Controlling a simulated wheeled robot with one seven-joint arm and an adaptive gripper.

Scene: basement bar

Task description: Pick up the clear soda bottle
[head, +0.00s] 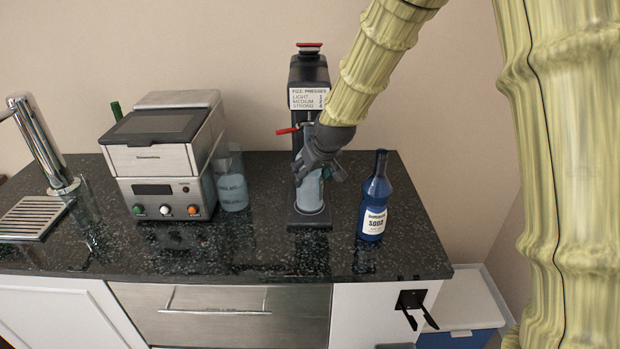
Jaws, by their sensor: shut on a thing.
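A clear, pale bluish bottle (310,192) stands upright at the front of the black fizz machine (308,75), over its base. My gripper (320,168) reaches down from the upper right and is shut on this bottle near its upper part. The gripper hides the bottle's top, so I cannot tell whether it is joined to the machine. A second clear bluish bottle (232,188) stands on the counter beside the steel appliance. A dark blue bottle (375,195) with a white "SODA" label stands to the right of the fizz machine.
The dark speckled counter (270,258) is bare along its front. A steel appliance (165,155) with knobs stands left, with a green bottle neck (116,110) behind it. A chrome tap (45,150) and drip tray (35,217) are at far left. A white-lidded blue cooler (465,300) stands below right.

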